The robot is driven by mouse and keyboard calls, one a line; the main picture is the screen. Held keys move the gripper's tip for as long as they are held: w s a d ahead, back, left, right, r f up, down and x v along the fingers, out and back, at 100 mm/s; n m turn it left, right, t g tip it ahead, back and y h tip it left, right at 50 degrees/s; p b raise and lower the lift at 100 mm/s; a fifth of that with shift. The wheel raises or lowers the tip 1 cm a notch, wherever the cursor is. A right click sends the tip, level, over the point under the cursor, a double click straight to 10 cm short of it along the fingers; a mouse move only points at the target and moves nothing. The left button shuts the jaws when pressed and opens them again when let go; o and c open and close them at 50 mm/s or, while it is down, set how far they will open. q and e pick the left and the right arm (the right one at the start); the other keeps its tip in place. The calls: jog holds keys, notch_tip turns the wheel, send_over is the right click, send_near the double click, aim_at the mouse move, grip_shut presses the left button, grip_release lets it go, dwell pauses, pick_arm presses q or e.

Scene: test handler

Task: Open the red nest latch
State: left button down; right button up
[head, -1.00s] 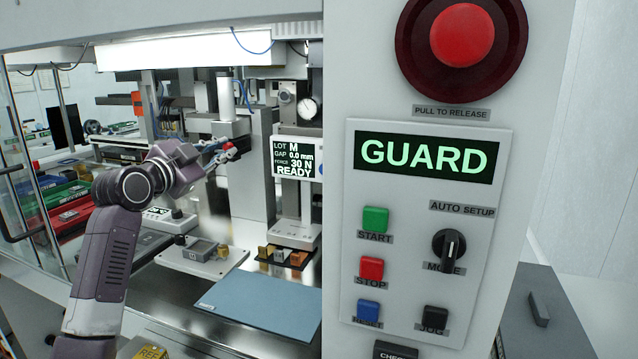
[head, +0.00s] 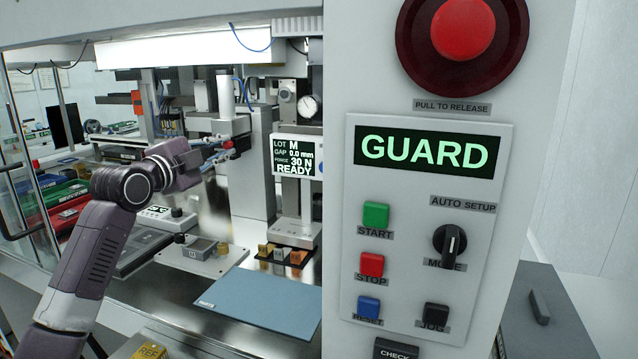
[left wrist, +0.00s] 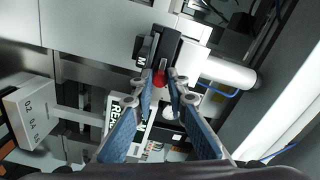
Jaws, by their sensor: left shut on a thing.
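The red latch (head: 229,144) shows as a small red piece at the tips of my left gripper (head: 226,151), in front of the grey machine column. My left arm reaches in from the left, and its gripper is shut on the red latch. In the left wrist view, the red piece (left wrist: 159,77) sits between the blue-padded fingertips of my left gripper (left wrist: 163,76), under a black block (left wrist: 160,44). The fingers hide part of the latch, and how far it is turned cannot be told. My right gripper is not in view.
A panel with a green GUARD display (head: 425,153) and a red stop button (head: 462,27) fills the right foreground. A READY screen (head: 294,158) hangs right of my gripper. A blue mat (head: 262,303) lies clear below. Coloured trays (head: 62,205) stand at left.

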pick_arm(q)
jog(key=c, duration=2.2)
grip_release()
jog(key=shift+b+v, duration=0.6)
jog(key=shift+v, duration=1.95)
